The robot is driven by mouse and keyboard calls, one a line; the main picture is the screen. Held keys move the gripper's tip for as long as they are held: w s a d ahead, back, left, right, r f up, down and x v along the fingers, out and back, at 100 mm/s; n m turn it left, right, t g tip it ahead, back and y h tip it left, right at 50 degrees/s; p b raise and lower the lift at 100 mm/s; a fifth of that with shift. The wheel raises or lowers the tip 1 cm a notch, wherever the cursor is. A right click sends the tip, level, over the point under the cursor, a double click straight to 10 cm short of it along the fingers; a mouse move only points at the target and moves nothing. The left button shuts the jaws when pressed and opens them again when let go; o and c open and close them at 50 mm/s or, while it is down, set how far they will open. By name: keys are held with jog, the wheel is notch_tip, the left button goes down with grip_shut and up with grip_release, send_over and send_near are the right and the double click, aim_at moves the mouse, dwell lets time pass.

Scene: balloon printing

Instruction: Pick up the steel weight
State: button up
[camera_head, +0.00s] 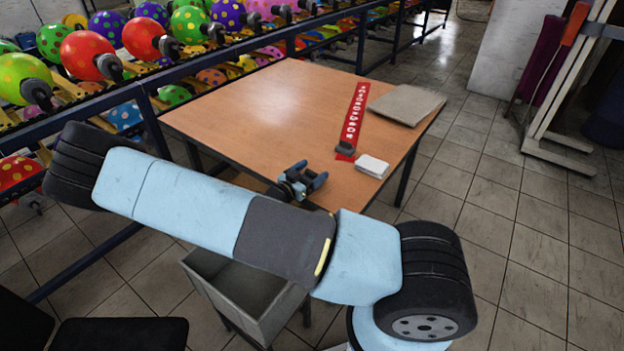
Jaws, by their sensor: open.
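A small dark grey block (345,148), which looks like the steel weight, sits on the near end of a red strip (355,113) on the wooden table (255,100). My gripper (309,177) is at the table's near edge, to the left of and nearer than the grey block, and apart from it. Its dark fingers are open, with nothing visible between them. My arm crosses the front of the view and hides part of the table's near side.
A white stack (372,166) lies just right of the grey block. A flat grey-beige board (406,104) lies at the table's right corner. Racks of spotted balloons (92,55) run along the left and back. A grey open bin (232,290) stands below my arm. The table's left half is clear.

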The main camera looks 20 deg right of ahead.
jog(key=c, duration=1.4)
jog(key=shift+r, duration=0.15)
